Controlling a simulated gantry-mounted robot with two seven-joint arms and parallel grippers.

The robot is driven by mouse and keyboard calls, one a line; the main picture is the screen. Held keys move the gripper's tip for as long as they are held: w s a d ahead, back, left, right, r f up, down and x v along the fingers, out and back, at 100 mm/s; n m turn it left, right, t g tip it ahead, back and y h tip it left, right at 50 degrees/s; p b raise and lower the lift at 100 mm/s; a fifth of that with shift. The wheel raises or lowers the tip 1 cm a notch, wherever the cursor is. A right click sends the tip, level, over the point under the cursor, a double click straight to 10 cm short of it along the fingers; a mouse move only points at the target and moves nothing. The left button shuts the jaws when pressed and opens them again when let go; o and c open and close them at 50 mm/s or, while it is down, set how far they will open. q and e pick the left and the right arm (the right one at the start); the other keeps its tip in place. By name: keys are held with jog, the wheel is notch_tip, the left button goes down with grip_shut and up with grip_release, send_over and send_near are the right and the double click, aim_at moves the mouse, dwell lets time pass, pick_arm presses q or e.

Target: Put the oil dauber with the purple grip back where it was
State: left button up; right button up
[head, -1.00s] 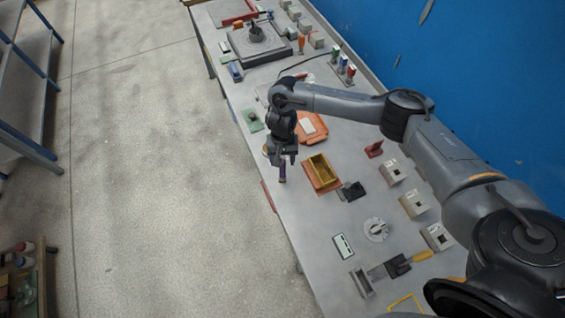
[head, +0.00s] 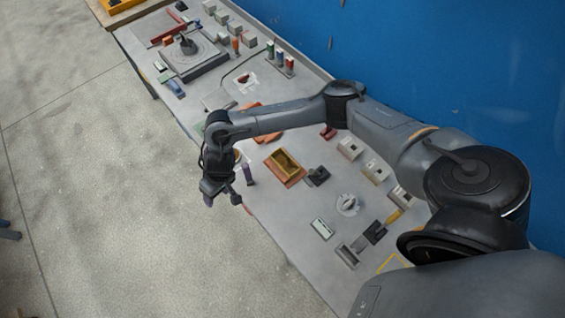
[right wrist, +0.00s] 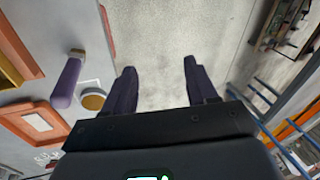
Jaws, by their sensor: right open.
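The oil dauber with the purple grip (head: 248,173) stands on the table near its front edge, and it also shows at the left of the right wrist view (right wrist: 67,82). A small round tin (right wrist: 93,99) is beside it. My right gripper (head: 222,198) is open and empty, left of the dauber and apart from it, out past the table edge. In the right wrist view its two fingers (right wrist: 159,67) have only floor between them. What the dauber's lower end rests in is too small to tell. My left gripper is not in view.
A yellow mould box (head: 296,170) on an orange base and a dark block (head: 318,176) sit right of the dauber.

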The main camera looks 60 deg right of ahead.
jog(key=s+a+r+n+t+y, duration=0.2)
jog(key=s+a+r+t, duration=0.1)
jog(key=a, duration=0.5)
jog(key=s+a+r+n+t+y, duration=0.1)
jog(key=s+a+r+n+t, duration=0.15)
jog(key=a, duration=0.45)
jog(key=s+d+g+h, duration=0.1)
jog(key=s+d+h, duration=0.1)
jog(key=s+d, duration=0.5)
jog(key=s+d+g+h, duration=0.2)
jog(key=s+d, duration=0.6)
jog(key=d, duration=0.5)
jog(key=shift+s+d+f+m+h, duration=0.15)
jog(key=shift+d+m+h, duration=0.15)
jog(key=shift+h, duration=0.5)
jog(key=shift+g, duration=0.25)
